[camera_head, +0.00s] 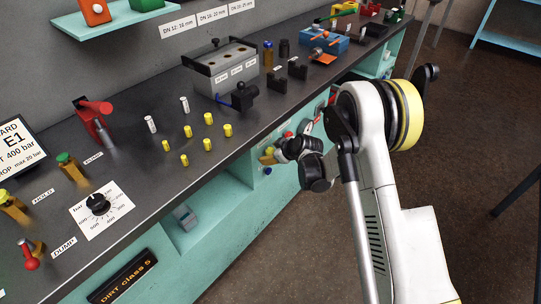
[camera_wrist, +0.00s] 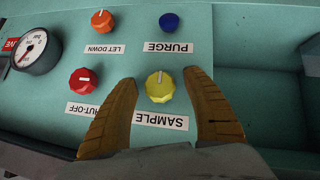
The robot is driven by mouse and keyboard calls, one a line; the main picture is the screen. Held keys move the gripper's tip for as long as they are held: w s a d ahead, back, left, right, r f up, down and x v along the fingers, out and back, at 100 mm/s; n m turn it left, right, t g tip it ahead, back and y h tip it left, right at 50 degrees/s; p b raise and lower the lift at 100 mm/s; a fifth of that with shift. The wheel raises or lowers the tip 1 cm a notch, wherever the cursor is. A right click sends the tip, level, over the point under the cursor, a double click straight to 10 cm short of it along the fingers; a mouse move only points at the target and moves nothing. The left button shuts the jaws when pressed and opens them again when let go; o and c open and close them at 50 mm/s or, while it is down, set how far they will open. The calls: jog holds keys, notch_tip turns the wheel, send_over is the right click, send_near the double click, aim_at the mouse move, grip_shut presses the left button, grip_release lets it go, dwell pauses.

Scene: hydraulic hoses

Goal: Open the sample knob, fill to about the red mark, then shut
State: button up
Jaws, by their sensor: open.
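The yellow sample knob (camera_wrist: 160,87) is on the teal panel (camera_wrist: 125,65), above the SAMPLE label, which reads upside down in the wrist view. Its white pointer line runs nearly upright in the picture. My gripper (camera_wrist: 161,79) is open, with one tan finger on each side of the knob. Gaps show between knob and fingers; I cannot tell the depth. In the head view, my gripper (camera_head: 270,156) is at the bench front, and the arm hides part of the panel. I cannot make out a sample vessel or its red mark.
Close by on the panel are the red shut-off knob (camera_wrist: 83,80), orange let-down knob (camera_wrist: 103,21), blue purge knob (camera_wrist: 169,22) and a round gauge (camera_wrist: 30,52). The dark bench top (camera_head: 150,180) carries fittings and a grey block (camera_head: 222,70). Open floor (camera_head: 470,130) lies right.

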jog(key=c, duration=1.2)
jog(key=shift+o, duration=0.2)
jog(key=m+g+y, duration=0.2)
jog(key=g, duration=0.1)
jog(key=shift+w+d, duration=0.1)
jog(key=shift+m+g+y, duration=0.6)
jog(key=shift+g+y, duration=0.3)
